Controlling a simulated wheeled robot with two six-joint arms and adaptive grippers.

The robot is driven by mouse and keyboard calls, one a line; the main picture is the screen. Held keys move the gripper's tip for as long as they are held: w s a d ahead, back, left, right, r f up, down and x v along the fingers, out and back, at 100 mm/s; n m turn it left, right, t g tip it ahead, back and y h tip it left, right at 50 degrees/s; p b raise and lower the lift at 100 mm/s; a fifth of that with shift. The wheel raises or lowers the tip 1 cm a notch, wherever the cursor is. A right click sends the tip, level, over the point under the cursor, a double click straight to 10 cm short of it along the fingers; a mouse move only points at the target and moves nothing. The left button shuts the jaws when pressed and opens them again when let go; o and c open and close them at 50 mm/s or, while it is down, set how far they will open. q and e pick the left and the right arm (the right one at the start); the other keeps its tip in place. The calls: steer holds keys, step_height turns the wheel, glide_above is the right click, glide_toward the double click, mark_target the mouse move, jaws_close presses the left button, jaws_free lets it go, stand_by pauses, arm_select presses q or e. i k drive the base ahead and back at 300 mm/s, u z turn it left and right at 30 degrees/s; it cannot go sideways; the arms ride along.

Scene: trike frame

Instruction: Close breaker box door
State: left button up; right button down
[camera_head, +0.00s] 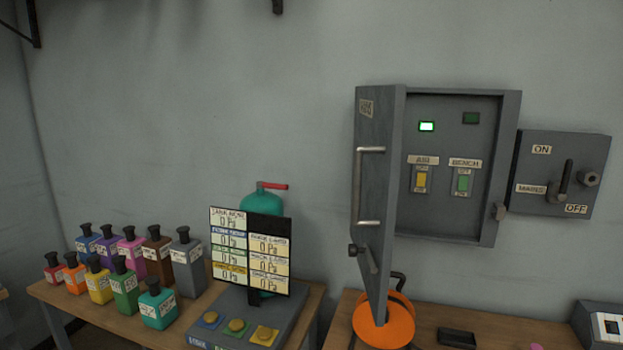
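The grey breaker box (450,212) is mounted on the wall at the right of the head view. Its door (379,250) stands open, hinged on the box's left side and swung out toward me. The door has a vertical bar handle (357,187) and a dark latch knob (364,256) below it. Inside are a lit green lamp (427,126), a dark green lamp (471,118), a yellow switch (421,180) and a green switch (463,183). A small catch (499,211) sits on the box's right edge. Neither gripper is in view.
A switch panel with a lever (565,180) adjoins the box's right. Below the door, an orange round object (384,322) sits on a wooden table (480,325) with a black tray (457,338). Several coloured bottles (124,285) and a display stand (250,252) occupy the left table.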

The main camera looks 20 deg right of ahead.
mark_target(380, 110)
steer(key=z, duration=0.1)
steer(key=i, duration=0.7)
steer(key=z, duration=0.85)
steer(key=i, duration=0.35)
steer(key=z, duration=1.25)
steer(key=k, duration=1.05)
steer(key=u, duration=0.55)
